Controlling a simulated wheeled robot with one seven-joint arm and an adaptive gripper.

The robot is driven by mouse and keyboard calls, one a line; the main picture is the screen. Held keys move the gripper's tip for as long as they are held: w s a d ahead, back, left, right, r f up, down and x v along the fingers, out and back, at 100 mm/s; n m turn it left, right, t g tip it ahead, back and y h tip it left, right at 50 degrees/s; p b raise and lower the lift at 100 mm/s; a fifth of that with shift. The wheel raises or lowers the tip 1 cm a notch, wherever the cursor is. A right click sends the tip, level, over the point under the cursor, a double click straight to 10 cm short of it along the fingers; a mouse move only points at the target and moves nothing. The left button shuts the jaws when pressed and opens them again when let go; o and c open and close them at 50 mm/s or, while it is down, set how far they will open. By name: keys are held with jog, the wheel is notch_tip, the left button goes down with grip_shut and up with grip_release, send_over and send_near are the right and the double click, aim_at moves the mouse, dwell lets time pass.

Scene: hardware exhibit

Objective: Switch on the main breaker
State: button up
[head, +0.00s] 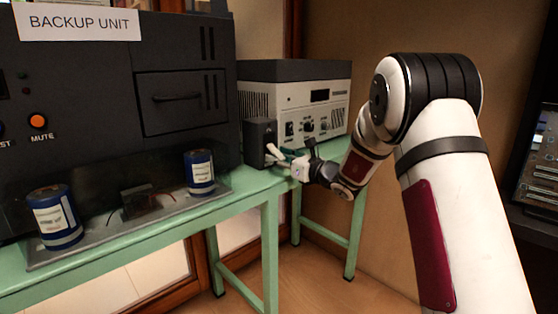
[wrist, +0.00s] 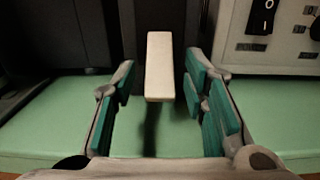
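The main breaker appears to be the small dark box (head: 258,135) on the green table, with a pale lever (head: 274,151) sticking out of its front. In the wrist view the lever (wrist: 159,65) is a pale bar in front of the dark box body (wrist: 153,14). My gripper (head: 284,160) is at the front of the box. In the wrist view my gripper (wrist: 162,82) is open, its green-padded fingers on either side of the lever, with a visible gap on both sides. How deep the lever sits between the fingers is unclear.
A white instrument with knobs (head: 318,106) stands right behind the box; its black switch (wrist: 263,17) shows in the wrist view. The dark backup unit (head: 110,90) stands left. Two blue cans (head: 57,219) (head: 199,172) stand on a tray (head: 120,233). The green table edge (head: 150,249) runs below.

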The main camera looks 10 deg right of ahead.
jog(key=shift+w+a, duration=0.1)
jog(key=shift+w, duration=0.1)
grip_shut()
